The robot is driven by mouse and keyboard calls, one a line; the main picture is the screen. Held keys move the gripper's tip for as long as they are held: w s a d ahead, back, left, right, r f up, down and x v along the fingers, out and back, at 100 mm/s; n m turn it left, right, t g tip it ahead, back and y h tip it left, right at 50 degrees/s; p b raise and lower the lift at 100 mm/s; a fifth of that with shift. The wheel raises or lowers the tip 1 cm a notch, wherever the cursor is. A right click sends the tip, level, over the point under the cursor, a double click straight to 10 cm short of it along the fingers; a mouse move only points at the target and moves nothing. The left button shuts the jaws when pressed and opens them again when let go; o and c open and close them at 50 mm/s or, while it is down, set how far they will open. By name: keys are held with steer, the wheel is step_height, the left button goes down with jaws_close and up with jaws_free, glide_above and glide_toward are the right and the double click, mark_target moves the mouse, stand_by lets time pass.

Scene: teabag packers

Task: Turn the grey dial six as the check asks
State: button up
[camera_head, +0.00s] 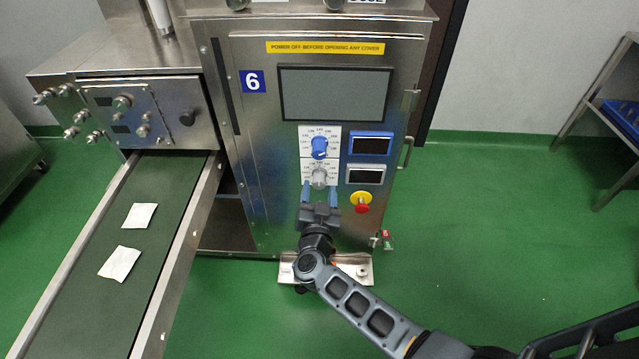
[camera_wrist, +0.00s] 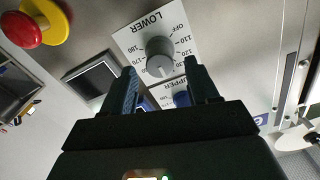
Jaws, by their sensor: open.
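The grey dial (camera_head: 319,177) sits on the lower white scale plate of the machine marked with a blue 6 (camera_head: 252,81). It also shows in the wrist view (camera_wrist: 160,57), upside down, on a plate reading LOWER with numbers around it. My gripper (camera_head: 319,190) is open in front of the panel, its blue fingers just below and to either side of the grey dial. In the wrist view the fingers (camera_wrist: 163,82) appear apart with nothing between them gripped. The blue dial (camera_head: 319,147) sits directly above the grey one; fingers partly hide it in the wrist view.
A blue-framed display (camera_head: 370,144) and a white-framed display (camera_head: 365,175) are right of the dials. A red and yellow emergency button (camera_head: 361,202) is below them. A green conveyor (camera_head: 130,230) with two teabags runs at left.

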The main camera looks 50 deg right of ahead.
mark_target(319, 185)
steer(key=shift+x, duration=1.8)
steer(key=c, duration=1)
